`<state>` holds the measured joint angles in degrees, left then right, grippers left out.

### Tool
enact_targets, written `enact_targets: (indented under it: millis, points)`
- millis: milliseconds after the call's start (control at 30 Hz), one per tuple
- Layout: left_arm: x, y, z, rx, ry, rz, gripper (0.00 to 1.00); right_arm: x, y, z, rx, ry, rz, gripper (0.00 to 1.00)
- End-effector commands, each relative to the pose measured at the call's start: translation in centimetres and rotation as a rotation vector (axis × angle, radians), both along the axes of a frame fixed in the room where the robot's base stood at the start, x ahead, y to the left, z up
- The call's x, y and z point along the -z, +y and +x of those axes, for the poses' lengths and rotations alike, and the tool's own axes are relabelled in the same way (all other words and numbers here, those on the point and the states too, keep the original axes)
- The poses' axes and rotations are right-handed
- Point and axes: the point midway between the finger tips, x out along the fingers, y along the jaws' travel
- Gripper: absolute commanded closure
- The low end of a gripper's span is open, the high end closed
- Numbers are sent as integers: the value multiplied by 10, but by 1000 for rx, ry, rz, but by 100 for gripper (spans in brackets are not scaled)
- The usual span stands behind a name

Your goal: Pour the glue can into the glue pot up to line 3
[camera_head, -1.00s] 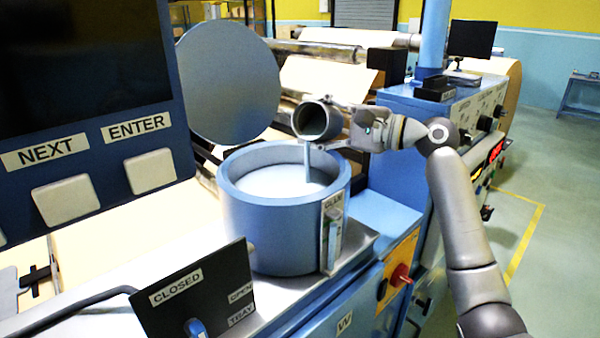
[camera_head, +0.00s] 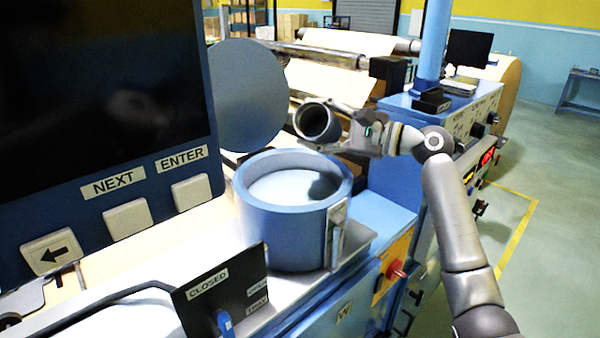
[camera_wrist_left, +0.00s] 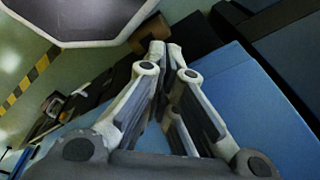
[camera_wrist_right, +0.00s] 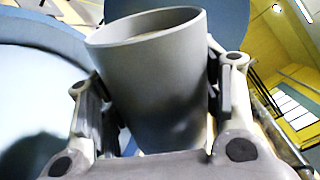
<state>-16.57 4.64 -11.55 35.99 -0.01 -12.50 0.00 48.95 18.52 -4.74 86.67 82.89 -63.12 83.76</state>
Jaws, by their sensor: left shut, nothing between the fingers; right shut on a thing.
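The glue can (camera_head: 313,122) is a grey cylinder, held by my right gripper (camera_head: 338,138) above the right back rim of the glue pot. Its mouth faces the camera and it is tilted; no stream leaves it. In the right wrist view the can (camera_wrist_right: 155,85) stands between both fingers (camera_wrist_right: 160,100). The glue pot (camera_head: 290,225) is a blue open tub with pale glue (camera_head: 285,186) inside. A gauge (camera_head: 336,235) is on its front right; its marks are unreadable. My left gripper (camera_wrist_left: 165,60) is shut and empty in the left wrist view; the head view does not show it.
A round grey lid (camera_head: 248,95) stands upright behind the pot. A panel with NEXT and ENTER buttons (camera_head: 192,192) is at left. A black CLOSED plate (camera_head: 222,297) is in front of the pot. Paper rollers (camera_head: 335,55) lie behind. Open floor (camera_head: 550,200) is at right.

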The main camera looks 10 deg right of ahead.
Motion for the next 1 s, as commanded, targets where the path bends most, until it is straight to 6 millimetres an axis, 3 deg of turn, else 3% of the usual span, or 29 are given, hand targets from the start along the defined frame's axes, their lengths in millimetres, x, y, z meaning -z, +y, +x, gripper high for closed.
enact_targets:
  millis: [100, 267, 433, 567, 733, 867, 1000]
  points:
    - [-18, 2, -6, -1, 9, 3, 100, -8, 0, 0, 0, 48, 33, 78]
    - [-9, 1, -12, -2, 18, 2, 100, 9, 0, 0, -1, 174, 118, 78]
    - [-8, 1, -14, -2, 21, 2, 100, 1, -1, 2, -2, 285, 194, 78]
    - [-7, 1, -14, -2, 22, 3, 100, 12, -8, 13, -2, 424, 286, 78]
    - [-7, 1, -16, -2, 24, 2, 100, 2, -14, 21, -4, 551, 372, 78]
    - [-6, 0, -16, -3, 24, 2, 100, 12, -19, 29, -3, 673, 453, 78]
    - [-6, 0, -15, -3, 23, 2, 100, 8, -22, 33, -4, 752, 507, 78]
